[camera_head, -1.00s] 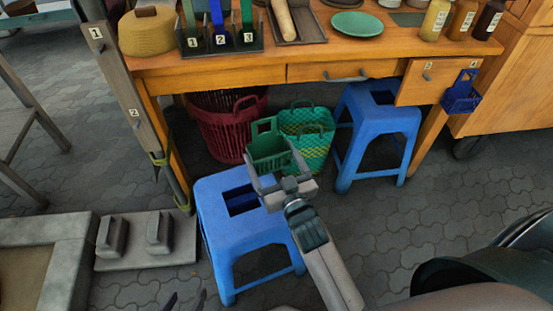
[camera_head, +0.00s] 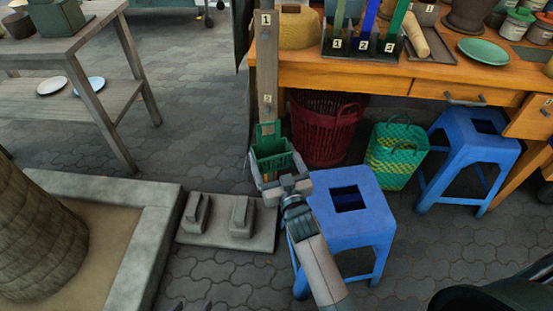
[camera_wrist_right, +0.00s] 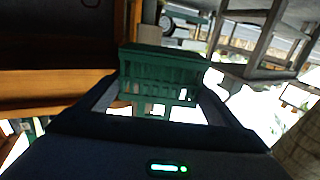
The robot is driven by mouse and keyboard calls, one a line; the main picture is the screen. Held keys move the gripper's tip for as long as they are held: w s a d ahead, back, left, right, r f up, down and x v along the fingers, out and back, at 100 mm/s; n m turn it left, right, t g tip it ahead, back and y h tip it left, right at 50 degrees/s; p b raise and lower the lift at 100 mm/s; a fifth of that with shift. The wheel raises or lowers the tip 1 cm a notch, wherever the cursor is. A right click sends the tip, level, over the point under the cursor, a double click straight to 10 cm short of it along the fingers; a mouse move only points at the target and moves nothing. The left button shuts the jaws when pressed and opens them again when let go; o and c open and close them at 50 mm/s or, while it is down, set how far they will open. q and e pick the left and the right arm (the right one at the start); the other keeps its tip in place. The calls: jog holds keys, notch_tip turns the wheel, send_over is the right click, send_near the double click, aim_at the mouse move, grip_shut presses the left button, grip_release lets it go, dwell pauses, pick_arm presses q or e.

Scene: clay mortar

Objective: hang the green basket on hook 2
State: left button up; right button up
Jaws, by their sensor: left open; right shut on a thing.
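The green basket (camera_head: 271,155) is an open slatted box with a raised back. My right gripper (camera_head: 284,183) is shut on it and holds it up off the floor. It also fills the middle of the right wrist view (camera_wrist_right: 165,82), between the fingers. The grey post (camera_head: 267,62) stands behind the basket, with number plate 1 (camera_head: 265,19) near its top and number plate 2 (camera_head: 267,106) lower. The basket appears just below plate 2. I cannot make out the hook itself or any contact. Only the tips of my left gripper (camera_head: 190,304) show at the bottom edge, apart and empty.
A blue stool (camera_head: 350,222) stands right of my right gripper. A red basket (camera_head: 325,130), a green-yellow woven basket (camera_head: 396,155) and another blue stool (camera_head: 468,150) are by the wooden workbench (camera_head: 380,78). A stone-rimmed bed (camera_head: 140,245) and a low slab (camera_head: 225,238) lie at left.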

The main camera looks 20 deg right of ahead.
jog(key=shift+w+a, duration=0.3)
jog(key=shift+a, duration=0.35)
pick_arm(q)
jog(key=shift+a+r, duration=0.1)
jog(key=shift+a, duration=0.2)
jog(key=shift+d, duration=0.1)
jog(key=shift+w, duration=0.2)
